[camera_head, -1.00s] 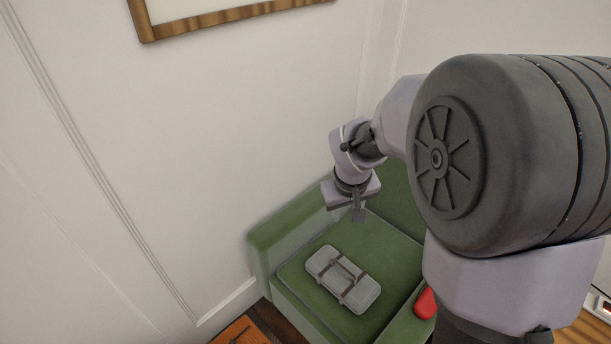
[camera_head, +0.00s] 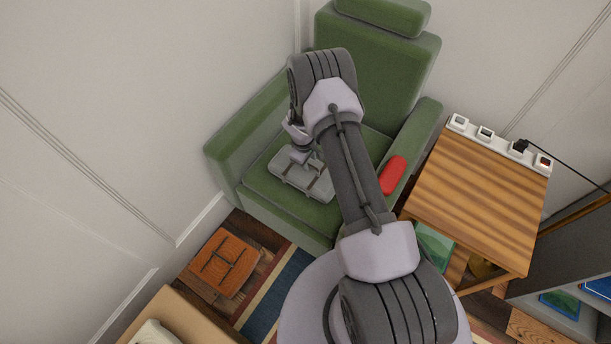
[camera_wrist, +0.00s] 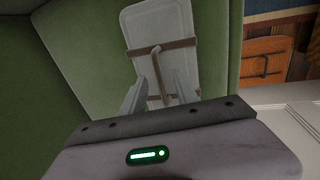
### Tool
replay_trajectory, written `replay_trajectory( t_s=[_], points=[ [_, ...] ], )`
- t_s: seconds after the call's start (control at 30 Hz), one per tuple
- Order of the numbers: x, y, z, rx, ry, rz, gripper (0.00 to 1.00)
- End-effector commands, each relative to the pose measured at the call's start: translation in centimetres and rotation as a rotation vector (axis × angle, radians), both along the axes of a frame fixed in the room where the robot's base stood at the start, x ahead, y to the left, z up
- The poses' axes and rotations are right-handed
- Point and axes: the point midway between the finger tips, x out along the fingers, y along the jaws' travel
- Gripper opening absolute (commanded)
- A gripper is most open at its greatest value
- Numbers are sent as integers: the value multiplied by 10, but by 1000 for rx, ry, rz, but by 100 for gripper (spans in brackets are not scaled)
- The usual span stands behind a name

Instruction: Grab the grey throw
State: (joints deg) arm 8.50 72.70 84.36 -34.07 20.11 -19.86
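The grey throw (camera_head: 318,186) is a folded bundle with brown straps and a handle, lying on the seat of the green armchair (camera_head: 287,205). My arm partly covers it in the head view. In the wrist view the grey throw (camera_wrist: 163,22) lies straight ahead, with a crossing strap and a handle loop. My gripper (camera_head: 300,156) is over the throw. In the wrist view the two fingers of my gripper (camera_wrist: 160,82) stand apart, one on each side of the handle. I cannot tell whether they touch it.
A wooden side table (camera_head: 478,200) with a white socket strip (camera_head: 500,145) stands to the right. An orange strapped bundle (camera_head: 226,262) lies at the lower left. The wall (camera_head: 110,120) is close on the left.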

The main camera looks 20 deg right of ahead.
Motion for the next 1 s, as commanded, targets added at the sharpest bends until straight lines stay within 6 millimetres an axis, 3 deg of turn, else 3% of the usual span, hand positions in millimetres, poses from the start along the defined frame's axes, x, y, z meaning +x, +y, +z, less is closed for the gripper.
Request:
replay_trajectory(
  t_s=[0.3,0.5,0.7,1.0],
  points=[
    [9,-10,-52,0,0,-2,36],
    [10,-10,-50,0,0,-1,36],
    [9,-10,-50,0,0,-1,0],
    [9,-10,-50,0,0,-1,0]
  ],
)
